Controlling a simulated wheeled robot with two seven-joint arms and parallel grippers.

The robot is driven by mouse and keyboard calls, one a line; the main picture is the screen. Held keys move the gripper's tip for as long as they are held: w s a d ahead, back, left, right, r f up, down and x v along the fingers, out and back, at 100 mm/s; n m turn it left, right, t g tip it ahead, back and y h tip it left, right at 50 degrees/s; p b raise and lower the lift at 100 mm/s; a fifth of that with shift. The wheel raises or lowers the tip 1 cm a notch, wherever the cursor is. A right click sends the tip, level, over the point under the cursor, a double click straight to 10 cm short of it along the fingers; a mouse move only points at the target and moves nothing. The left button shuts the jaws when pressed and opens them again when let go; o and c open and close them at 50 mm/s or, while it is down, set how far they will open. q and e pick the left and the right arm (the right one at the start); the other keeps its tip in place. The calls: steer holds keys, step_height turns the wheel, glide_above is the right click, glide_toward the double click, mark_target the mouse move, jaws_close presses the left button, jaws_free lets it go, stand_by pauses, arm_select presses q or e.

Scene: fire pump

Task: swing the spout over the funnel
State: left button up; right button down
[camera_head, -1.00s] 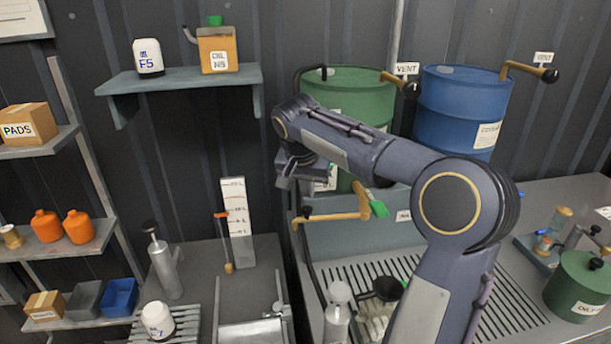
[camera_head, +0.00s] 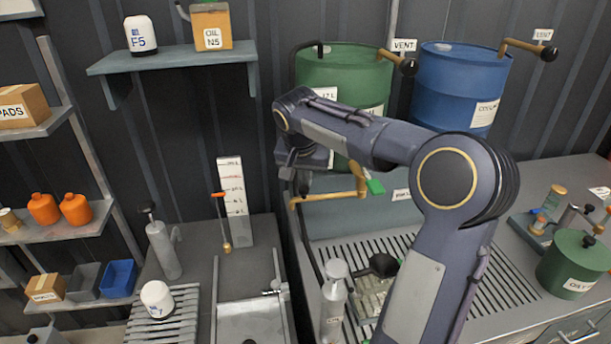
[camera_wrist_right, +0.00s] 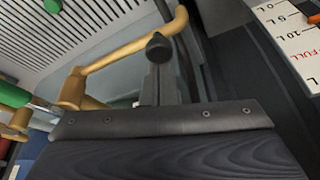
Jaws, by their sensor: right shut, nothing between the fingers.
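The brass spout (camera_head: 330,197) runs left from the tap with the green handle (camera_head: 375,187), below the green drum (camera_head: 345,75). Its outer end points left in the head view. My right gripper (camera_head: 302,188) is shut and empty, pointing down close to that outer end. In the right wrist view the spout (camera_wrist_right: 130,53) passes close beside the right gripper (camera_wrist_right: 158,60); I cannot tell whether they touch. A black funnel-like piece (camera_head: 383,265) is below and right of the spout, over the grated bench, apart from it. My left gripper is out of view.
A grey bottle (camera_head: 333,300) stands at the front of the grated bench (camera_head: 500,285). A black hose hangs at its left edge. A white level scale (camera_head: 235,205) stands left of the spout. The blue drum (camera_head: 460,90) and a green can (camera_head: 575,265) are to the right.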

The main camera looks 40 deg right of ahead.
steer(key=shift+s, duration=0.1)
steer(key=shift+s+a+n+b, duration=0.4)
steer(key=shift+s+n+b, duration=0.1)
steer(key=shift+s+n, duration=0.15)
steer(key=s+d+n+t+y+b, duration=0.1)
steer(key=s+d+n+y+b, duration=0.2)
steer(key=s+n, duration=1)
steer(key=shift+s+d+n+y, duration=0.35)
steer(key=shift+s+d+y, duration=0.5)
steer(key=shift+s, duration=1.4)
steer(key=shift+d, duration=0.1)
